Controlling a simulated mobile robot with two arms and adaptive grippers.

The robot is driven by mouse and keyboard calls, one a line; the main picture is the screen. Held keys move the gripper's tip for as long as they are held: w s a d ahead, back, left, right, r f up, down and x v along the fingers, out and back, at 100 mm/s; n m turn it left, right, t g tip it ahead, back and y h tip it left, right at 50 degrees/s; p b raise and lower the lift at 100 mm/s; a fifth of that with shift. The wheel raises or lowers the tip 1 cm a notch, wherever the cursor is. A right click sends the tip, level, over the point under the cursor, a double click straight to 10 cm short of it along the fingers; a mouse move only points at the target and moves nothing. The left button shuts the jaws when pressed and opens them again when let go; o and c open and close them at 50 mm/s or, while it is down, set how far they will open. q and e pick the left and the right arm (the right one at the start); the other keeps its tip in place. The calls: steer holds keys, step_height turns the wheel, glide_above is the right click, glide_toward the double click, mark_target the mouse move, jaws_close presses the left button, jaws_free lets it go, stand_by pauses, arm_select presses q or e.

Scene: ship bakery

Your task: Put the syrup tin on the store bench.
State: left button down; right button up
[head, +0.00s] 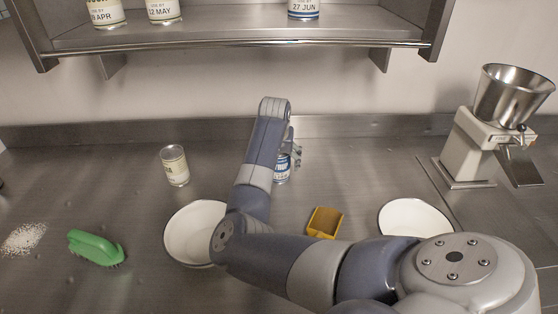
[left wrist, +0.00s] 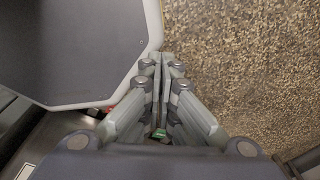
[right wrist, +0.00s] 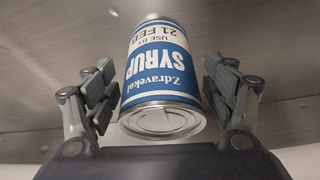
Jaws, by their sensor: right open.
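The syrup tin (head: 282,170), with a blue and white label, stands on the steel worktop (head: 330,180), partly hidden behind my right arm. In the right wrist view the tin (right wrist: 162,80) shows its label, reading SYRUP and 21 FEB, upside down. My right gripper (head: 294,150) is open at the tin, with one finger on each side. Gaps show between the fingers and the tin in the right wrist view. My left gripper (left wrist: 160,62) is shut and empty, over a speckled floor and beside a grey panel. I cannot tell which surface is the store bench.
A mill (head: 480,140) stands at right. The shelf above (head: 240,36) bears three tins; one has a blue label (head: 303,8).

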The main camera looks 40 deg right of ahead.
steer(key=shift+r, duration=0.3)
steer(key=b+v, duration=0.1)
steer(key=v, duration=1)
steer(key=shift+r, duration=0.35)
steer(key=shift+s+a, duration=0.1)
steer(key=shift+a, duration=0.05)
